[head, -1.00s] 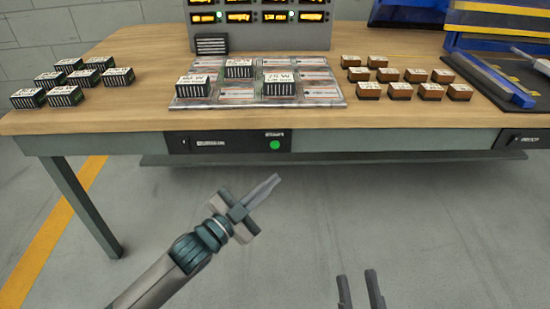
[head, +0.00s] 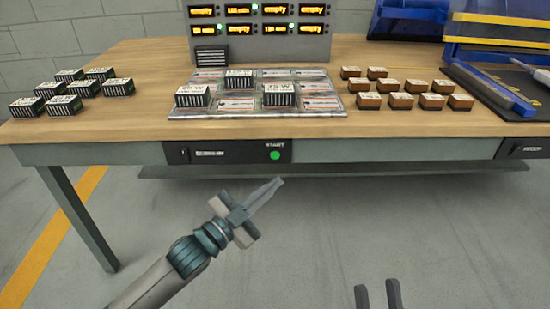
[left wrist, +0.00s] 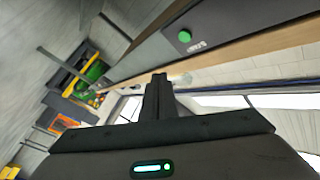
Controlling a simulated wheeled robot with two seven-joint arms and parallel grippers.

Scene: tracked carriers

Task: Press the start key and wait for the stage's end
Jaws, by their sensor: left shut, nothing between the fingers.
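The green start key (head: 275,155) sits on a dark panel (head: 227,152) on the front edge of the table, under the word START. It also shows in the left wrist view as a green round button (left wrist: 185,36). My left gripper (head: 279,182) is shut and empty, a little below and in front of the key, apart from it. In the left wrist view its closed fingers (left wrist: 158,82) point toward the table edge. My right gripper (head: 378,297) shows only as two separated fingertips at the bottom of the head view, open with nothing between them.
On the table (head: 130,134) stands a display panel (head: 262,32) with lit screens, several reading "empty". A mat (head: 190,112) bears labelled black blocks. More black blocks (head: 62,104) stand left, brown blocks (head: 401,100) right. A blue rack (head: 495,30) stands at the far right.

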